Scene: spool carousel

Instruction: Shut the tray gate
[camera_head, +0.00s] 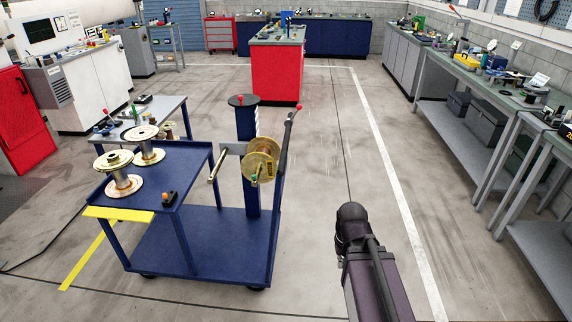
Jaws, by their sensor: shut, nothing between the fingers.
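A blue tray (180,164) forms the upper left level of a blue cart. A yellow flap (118,213), which looks like the tray gate, sits along the tray's near left edge. It appears to stick outward from that edge rather than stand up; its exact angle is hard to tell. Two flanged spools stand on the tray, one near the gate (120,175) and one behind it (147,147). A small black-and-orange part (169,198) sits at the tray's near right corner. My arm shows at the bottom, right of the cart and well away from the gate. My gripper is not in view.
A blue post (246,125) rises from the cart's lower deck (205,245), with a brass spool (262,160) and a red-knobbed lever (290,125) beside it. A grey table (175,112) stands behind the tray. Open floor lies right of the cart, up to workbenches (470,75).

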